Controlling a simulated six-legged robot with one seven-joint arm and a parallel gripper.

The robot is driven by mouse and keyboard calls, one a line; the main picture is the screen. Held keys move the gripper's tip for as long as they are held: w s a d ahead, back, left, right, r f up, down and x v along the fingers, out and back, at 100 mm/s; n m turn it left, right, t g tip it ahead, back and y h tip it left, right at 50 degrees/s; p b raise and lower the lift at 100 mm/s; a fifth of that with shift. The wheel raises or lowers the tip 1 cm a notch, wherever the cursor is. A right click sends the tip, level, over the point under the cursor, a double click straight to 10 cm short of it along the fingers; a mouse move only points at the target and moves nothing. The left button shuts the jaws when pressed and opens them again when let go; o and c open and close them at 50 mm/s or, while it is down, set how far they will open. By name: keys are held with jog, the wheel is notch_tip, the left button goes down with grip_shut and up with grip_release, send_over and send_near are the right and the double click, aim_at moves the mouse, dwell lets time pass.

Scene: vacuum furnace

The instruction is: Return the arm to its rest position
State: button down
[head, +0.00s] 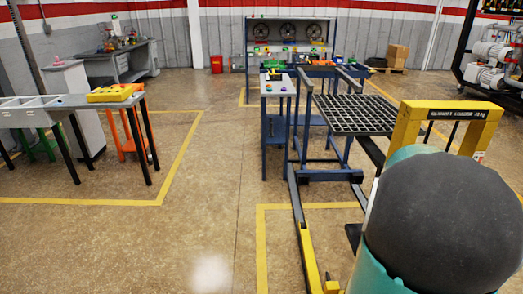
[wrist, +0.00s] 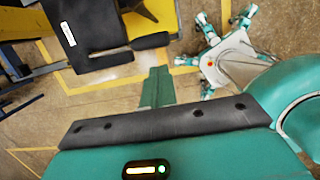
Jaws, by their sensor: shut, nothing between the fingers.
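My gripper (wrist: 157,88) shows in the wrist view as a narrow teal shape past the dark bar of the wrist. Its fingers are together and nothing is held between them. It hangs in open air above the brown floor, apart from the black and yellow loader parts at the upper left. In the head view my arm, teal with a large dark grey rounded joint, fills the lower right; the gripper does not show there. My own body and legs show at the upper right of the wrist view.
A yellow loader frame (head: 445,112) and a black grid rack (head: 352,114) stand close beside my arm; the loader's black part (wrist: 85,22) also shows in the wrist view. A bench with a yellow box (head: 112,93) is at the left. The middle floor (head: 215,180) is clear.

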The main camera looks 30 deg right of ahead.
jog(key=w+a+r+m+t, duration=0.2)
jog(key=w+a+r+m, duration=0.15)
jog(key=a, duration=0.55)
jog(key=w+a+r+m+t, duration=0.15)
jog(key=w+a+r, duration=0.3)
jog(key=a, duration=0.45)
jog(key=s+a+r+m+t+y, duration=0.1)
jog(key=a+r+m, duration=0.1)
jog(key=a, duration=0.8)
jog(key=s+a+r+m+t+y, duration=0.1)
jog(key=a+m, duration=0.4)
jog(key=a, duration=0.5)
jog(key=shift+s+a+r+m+t, duration=0.3)
jog(key=shift+s+r+t, duration=0.3)
jog(key=shift+r, duration=0.2)
jog(key=shift+d, duration=0.2)
